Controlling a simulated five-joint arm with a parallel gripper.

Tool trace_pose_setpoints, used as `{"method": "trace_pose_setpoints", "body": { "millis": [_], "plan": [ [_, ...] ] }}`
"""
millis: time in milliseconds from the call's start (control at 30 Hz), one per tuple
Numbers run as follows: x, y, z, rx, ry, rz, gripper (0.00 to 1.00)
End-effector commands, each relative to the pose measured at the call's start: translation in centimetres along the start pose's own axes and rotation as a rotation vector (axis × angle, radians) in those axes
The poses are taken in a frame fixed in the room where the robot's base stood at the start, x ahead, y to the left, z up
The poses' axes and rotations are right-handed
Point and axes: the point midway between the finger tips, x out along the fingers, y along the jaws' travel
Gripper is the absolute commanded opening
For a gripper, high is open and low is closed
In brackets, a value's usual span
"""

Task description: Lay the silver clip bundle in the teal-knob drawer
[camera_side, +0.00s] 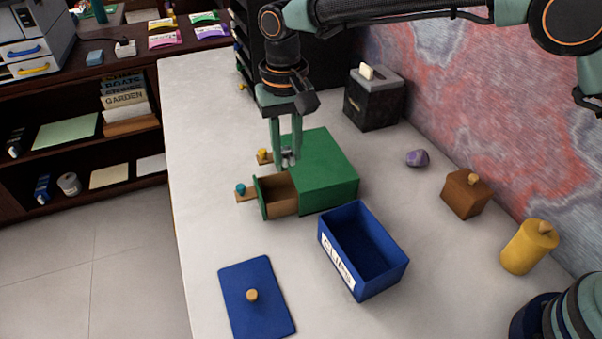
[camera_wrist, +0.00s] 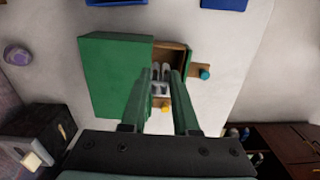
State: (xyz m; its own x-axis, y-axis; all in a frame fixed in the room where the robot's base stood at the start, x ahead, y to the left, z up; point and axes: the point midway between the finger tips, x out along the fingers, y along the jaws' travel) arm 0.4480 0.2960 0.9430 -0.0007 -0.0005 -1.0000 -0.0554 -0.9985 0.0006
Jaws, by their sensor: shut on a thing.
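My gripper (camera_side: 288,160) is shut on the silver clip bundle (camera_side: 289,154), which hangs between its fingertips. The bundle (camera_wrist: 160,88) also shows between my fingers (camera_wrist: 161,74) in the wrist view. A green drawer box (camera_side: 325,168) stands below and beside it. Its teal-knob drawer (camera_side: 281,191) is pulled out, with bare brown wood inside. The teal knob (camera_side: 240,189) sits on a wooden tab in front. The yellow knob (camera_side: 262,154) is close to the box, partly beside my fingers. In the wrist view, the bundle overlaps the open drawer (camera_wrist: 169,50); its height above it is hard to tell.
An open blue box labelled CLIPS (camera_side: 349,278) stands in front, with a blue lid (camera_side: 268,313) lying left of it. A brown container (camera_side: 465,197), a yellow canister (camera_side: 528,250), a purple stone (camera_side: 417,158) and a dark toaster-like box (camera_side: 374,107) line the wall side.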

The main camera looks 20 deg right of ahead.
Motion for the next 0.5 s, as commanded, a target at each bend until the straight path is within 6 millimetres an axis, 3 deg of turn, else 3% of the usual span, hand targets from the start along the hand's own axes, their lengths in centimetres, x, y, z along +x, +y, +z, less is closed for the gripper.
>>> {"method": "trace_pose_setpoints", "body": {
  "millis": [200,500],
  "plan": [
    [2.1,-0.7,-1.9,0.006,0.0,0.0,0.0],
    [3.0,-0.8,-2.3,0.007,0.001,0.0,0.0]
  ]
}}
